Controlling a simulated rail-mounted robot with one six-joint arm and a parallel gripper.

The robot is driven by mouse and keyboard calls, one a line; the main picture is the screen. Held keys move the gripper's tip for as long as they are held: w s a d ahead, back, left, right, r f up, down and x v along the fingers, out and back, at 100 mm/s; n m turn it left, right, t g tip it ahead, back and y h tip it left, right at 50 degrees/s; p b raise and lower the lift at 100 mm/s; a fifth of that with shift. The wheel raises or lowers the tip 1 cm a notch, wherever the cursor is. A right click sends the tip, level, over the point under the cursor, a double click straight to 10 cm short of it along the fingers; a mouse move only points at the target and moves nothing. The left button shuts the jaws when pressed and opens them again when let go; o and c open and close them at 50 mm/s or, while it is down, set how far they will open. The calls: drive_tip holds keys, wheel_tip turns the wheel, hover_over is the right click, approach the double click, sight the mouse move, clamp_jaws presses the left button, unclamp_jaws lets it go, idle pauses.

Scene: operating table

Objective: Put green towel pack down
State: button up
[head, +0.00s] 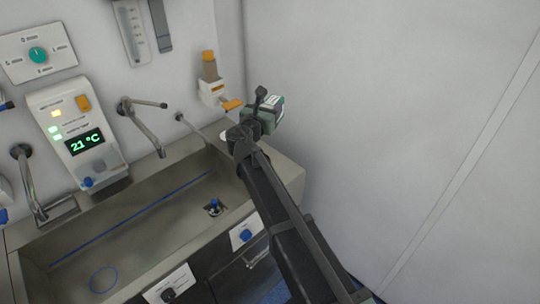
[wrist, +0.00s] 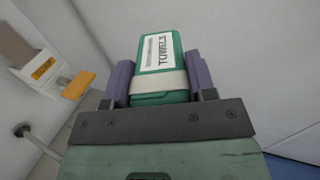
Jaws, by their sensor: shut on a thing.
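The green towel pack (wrist: 160,88) has a white label reading TOWELS and a pale band around it. My gripper (wrist: 162,82) is shut on it, with one purple-grey finger on each side. In the head view, the pack (head: 274,104) shows at the end of my arm, partly hidden by my gripper (head: 262,112). It is at the right end of the sink, close to the back wall. What lies directly under the pack is hidden.
A steel sink (head: 130,235) with taps (head: 145,128) lies left of my arm. An orange-levered dispenser (head: 212,92) is on the wall just left of the pack; it also shows in the wrist view (wrist: 42,68). A bare wall (head: 400,110) is on the right.

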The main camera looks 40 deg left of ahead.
drive_tip(key=f+b, duration=0.4)
drive_tip(key=f, duration=0.1)
drive_tip(key=f+b, duration=0.4)
drive_tip(key=f, duration=0.2)
drive_tip(key=f+b, duration=0.5)
drive_tip(key=f, duration=0.1)
drive_tip(key=shift+s+a+f, duration=0.1)
drive_tip(key=shift+a, duration=0.3)
drive_tip(key=shift+f+b, duration=0.65)
drive_tip(key=shift+b, duration=0.05)
drive_tip(key=o, duration=1.1)
drive_tip(key=shift+o, duration=0.2)
drive_tip(key=shift+s, duration=0.1)
drive_tip(key=v, duration=1)
drive_tip(key=shift+s+d, duration=0.25)
